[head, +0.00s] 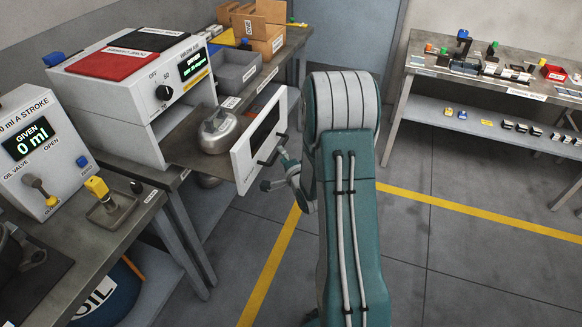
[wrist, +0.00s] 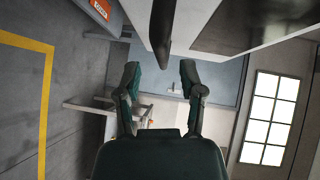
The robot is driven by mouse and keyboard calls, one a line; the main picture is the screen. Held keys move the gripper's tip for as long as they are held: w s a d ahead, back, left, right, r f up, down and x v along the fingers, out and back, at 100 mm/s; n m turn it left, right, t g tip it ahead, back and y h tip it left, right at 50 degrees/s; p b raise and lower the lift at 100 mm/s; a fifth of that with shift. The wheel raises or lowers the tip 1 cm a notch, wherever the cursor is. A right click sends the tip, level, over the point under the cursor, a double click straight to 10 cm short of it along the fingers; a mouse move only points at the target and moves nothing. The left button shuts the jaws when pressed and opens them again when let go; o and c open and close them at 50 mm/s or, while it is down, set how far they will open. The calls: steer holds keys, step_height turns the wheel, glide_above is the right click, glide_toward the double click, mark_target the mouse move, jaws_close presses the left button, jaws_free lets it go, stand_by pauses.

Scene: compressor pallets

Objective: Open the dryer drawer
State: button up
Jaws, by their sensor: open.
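The dryer (head: 130,85) is a white box with a dial, a green display and red and black pads on top. Its drawer (head: 195,153) stands pulled out, with a white front panel (head: 243,160) and a dark handle. A silver rounded part (head: 220,132) sits on the drawer's tray. My gripper (head: 272,172) is at the outer side of the front panel, close to the handle. In the wrist view my gripper (wrist: 160,75) has its fingers apart with nothing between them. The dark handle (wrist: 163,28) shows beyond the fingertips, under the white panel.
An oil-stroke box (head: 38,150) with levers stands on the left bench. Grey bins (head: 235,72) and cardboard boxes lie behind the drawer. A workbench (head: 480,75) with small parts stands at the right. The floor between, with yellow lines, is clear.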

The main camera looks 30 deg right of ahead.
steer(key=v, duration=0.8)
steer(key=shift+s, duration=0.25)
steer(key=s+a+r+n+g, duration=0.1)
steer(key=a+r+n+g, duration=0.4)
steer(key=a+r+n, duration=0.5)
steer(key=s+a+r+n+g+y, duration=0.1)
steer(key=s+a+r+n, duration=0.3)
steer(key=s, duration=0.5)
steer(key=s+a+r+n+g+y, duration=0.1)
steer(key=s+a+r+n+g, duration=0.3)
steer(key=s, duration=0.6)
steer(key=shift+s+a+r+g+y, duration=0.35)
steer(key=shift+a+r, duration=0.25)
steer(key=shift+a, duration=0.35)
